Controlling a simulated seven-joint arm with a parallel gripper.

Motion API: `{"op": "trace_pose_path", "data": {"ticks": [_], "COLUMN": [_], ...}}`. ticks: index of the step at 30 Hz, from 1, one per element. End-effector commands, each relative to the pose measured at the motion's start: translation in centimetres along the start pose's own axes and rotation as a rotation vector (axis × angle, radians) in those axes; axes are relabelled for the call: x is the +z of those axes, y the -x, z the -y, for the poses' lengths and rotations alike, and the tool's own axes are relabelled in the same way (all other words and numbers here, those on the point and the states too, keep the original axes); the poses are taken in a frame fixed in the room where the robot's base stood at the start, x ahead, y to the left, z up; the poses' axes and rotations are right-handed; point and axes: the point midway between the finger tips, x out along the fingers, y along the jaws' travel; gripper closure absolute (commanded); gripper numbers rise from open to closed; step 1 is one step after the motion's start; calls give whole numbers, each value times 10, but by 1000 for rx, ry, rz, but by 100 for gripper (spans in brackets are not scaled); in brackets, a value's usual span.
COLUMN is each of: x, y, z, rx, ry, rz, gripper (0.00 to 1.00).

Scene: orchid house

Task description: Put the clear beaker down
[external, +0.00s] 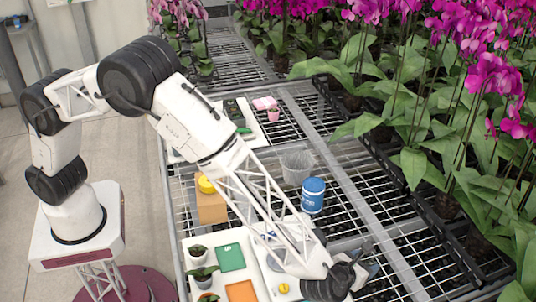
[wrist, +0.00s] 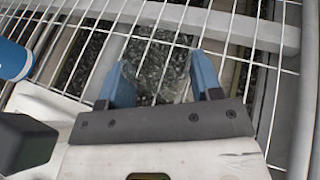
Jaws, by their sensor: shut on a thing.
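The clear beaker (wrist: 155,68) shows in the wrist view as a see-through shape between the two blue fingers of my gripper (wrist: 162,82). My gripper is shut on it, and metal grid bars show around and through it. In the external view my gripper (external: 367,272) is low over the wire bench at the lower right, beyond the white board. The beaker is hard to make out there. I cannot tell whether its base touches the grid.
A blue tub (external: 313,195) stands on the wire bench, with a translucent grey container (external: 297,165) behind it. A white board (external: 262,282) holds small plants and coloured cards. Orchids in black trays (external: 400,185) line the right side. Bare grid (external: 352,215) lies between.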

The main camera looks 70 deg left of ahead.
Motion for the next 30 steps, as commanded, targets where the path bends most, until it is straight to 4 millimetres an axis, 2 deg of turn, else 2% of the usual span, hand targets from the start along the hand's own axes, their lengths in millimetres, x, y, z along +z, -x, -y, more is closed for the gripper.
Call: {"op": "trace_pose_path", "data": {"ticks": [4, 17, 18, 23, 30], "x": [-11, -14, -14, -14, -14], "y": [-5, -6, -6, -6, -6], "z": [0, 0, 0, 0, 0], "rx": [0, 0, 0, 0, 0], "ry": [0, 0, 0, 0, 0], "rz": [0, 0, 0, 0, 0], "gripper": [64, 64, 40, 16, 16]}}
